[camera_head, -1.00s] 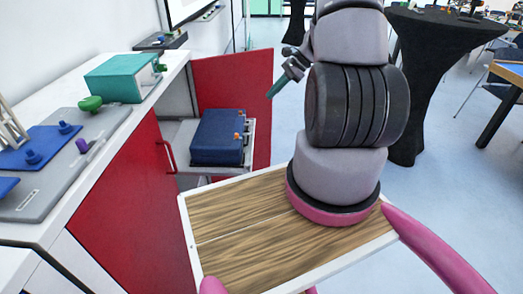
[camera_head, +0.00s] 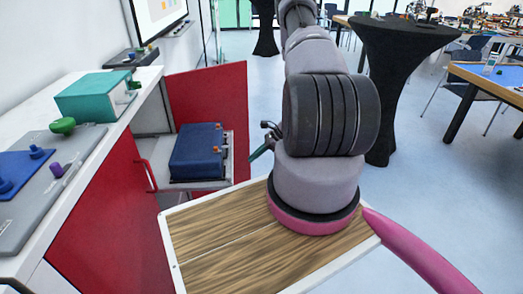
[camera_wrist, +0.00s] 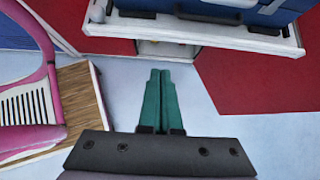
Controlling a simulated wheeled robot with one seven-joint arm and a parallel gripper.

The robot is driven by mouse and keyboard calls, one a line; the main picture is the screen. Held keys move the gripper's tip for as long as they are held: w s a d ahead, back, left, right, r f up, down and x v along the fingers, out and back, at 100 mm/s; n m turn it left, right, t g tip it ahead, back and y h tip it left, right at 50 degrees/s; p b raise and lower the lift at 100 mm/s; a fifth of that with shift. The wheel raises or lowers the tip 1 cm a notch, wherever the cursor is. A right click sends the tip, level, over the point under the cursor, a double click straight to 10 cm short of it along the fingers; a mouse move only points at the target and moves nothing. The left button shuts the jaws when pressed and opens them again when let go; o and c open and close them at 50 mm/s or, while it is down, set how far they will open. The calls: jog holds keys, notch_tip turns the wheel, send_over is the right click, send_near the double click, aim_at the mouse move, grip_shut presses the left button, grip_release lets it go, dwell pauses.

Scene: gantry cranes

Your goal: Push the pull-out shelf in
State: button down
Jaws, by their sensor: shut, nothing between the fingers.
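The pull-out shelf (camera_head: 226,180) is a light grey tray extended from the red cabinet at the left, with a blue box (camera_head: 197,152) on it. In the wrist view the shelf's front edge (camera_wrist: 200,38) crosses the top, with part of the blue box (camera_wrist: 262,14) above it. My gripper (camera_head: 262,152) is to the right of the shelf, mostly hidden behind my arm in the head view. In the wrist view my gripper (camera_wrist: 160,75) has its green fingers together and empty, pointing toward the shelf edge, with a gap visible between them in the picture.
An open red door (camera_head: 215,100) stands behind the shelf. A red handle (camera_head: 146,174) projects from the nearer cabinet door. The white counter (camera_head: 75,90) holds a teal box (camera_head: 98,95). A black draped table (camera_head: 392,90) stands at the right, with open blue floor before it.

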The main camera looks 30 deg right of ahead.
aim_at(160, 169)
jog(key=shift+w+a+f, duration=0.25)
jog(key=shift+w+a, duration=0.1)
jog(key=shift+a, duration=0.55)
jog(key=shift+w+a+f, duration=0.25)
jog(key=shift+w+a, duration=0.15)
jog(key=shift+a, duration=0.45)
jog(key=shift+w+a+f, duration=0.25)
jog(key=shift+w+a, duration=0.1)
jog(key=shift+a, duration=0.55)
jog(key=shift+a, duration=0.1)
jog(key=w+a, duration=0.4)
jog(key=a, duration=0.5)
jog(key=w+a, duration=0.4)
jog(key=a, duration=0.5)
jog(key=w+a, duration=0.3)
jog(key=a, duration=0.7)
jog(key=shift+w+a, duration=0.1)
jog(key=shift+w, duration=0.3)
jog(key=shift+w+a, duration=0.15)
jog(key=shift+a, duration=0.2)
jog(key=shift+a+r, duration=0.1)
jog(key=shift+a, duration=0.05)
